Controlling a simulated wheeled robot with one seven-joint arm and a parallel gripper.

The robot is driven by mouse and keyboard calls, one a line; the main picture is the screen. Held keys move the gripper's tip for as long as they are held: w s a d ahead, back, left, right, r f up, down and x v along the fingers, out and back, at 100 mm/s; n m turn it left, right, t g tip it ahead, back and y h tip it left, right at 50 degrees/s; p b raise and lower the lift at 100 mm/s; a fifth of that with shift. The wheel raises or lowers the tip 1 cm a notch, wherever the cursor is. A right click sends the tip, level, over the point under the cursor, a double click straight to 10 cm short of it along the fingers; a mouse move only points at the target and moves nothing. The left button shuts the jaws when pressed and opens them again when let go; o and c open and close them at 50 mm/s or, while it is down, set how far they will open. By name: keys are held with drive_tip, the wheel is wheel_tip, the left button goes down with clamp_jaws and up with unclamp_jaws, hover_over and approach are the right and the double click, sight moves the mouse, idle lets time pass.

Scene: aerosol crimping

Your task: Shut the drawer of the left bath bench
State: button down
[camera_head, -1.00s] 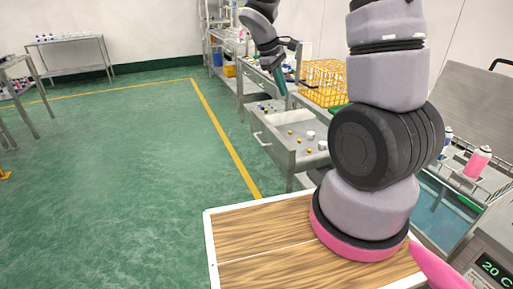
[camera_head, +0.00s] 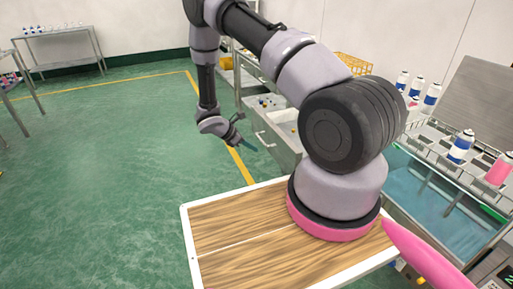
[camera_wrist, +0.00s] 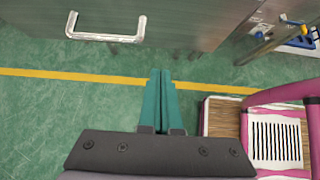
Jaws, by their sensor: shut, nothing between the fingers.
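The drawer (camera_head: 279,143) is a grey metal box standing pulled out of its bench, with a bar handle (camera_head: 262,138) on its front. My arm hides part of it and much of the bench. In the wrist view the drawer front (camera_wrist: 190,18) spans the top, with the handle (camera_wrist: 105,37) at upper left. My gripper (camera_head: 251,147) is in front of the drawer, low and pointing toward its front. In the wrist view its teal fingers (camera_wrist: 161,73) are together and empty, right of the handle and apparently apart from the panel.
A yellow wire basket (camera_head: 354,64) shows behind my arm. At right a water bath (camera_head: 440,190) has a rack with several spray cans (camera_head: 460,147). Green floor (camera_head: 110,170) with a yellow line is open to the left. Another table (camera_head: 60,45) stands far left.

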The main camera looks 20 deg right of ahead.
sight(279, 156)
drive_tip(key=x, duration=0.3)
drive_tip(key=d+r+x, duration=0.1)
drive_tip(key=x, duration=0.6)
drive_tip(key=shift+d+r, duration=0.15)
drive_tip(key=shift+d, duration=0.75)
drive_tip(key=d, duration=1.9)
drive_tip(key=w+d, duration=0.1)
drive_tip(key=d, duration=0.9)
drive_tip(key=shift+d, duration=0.35)
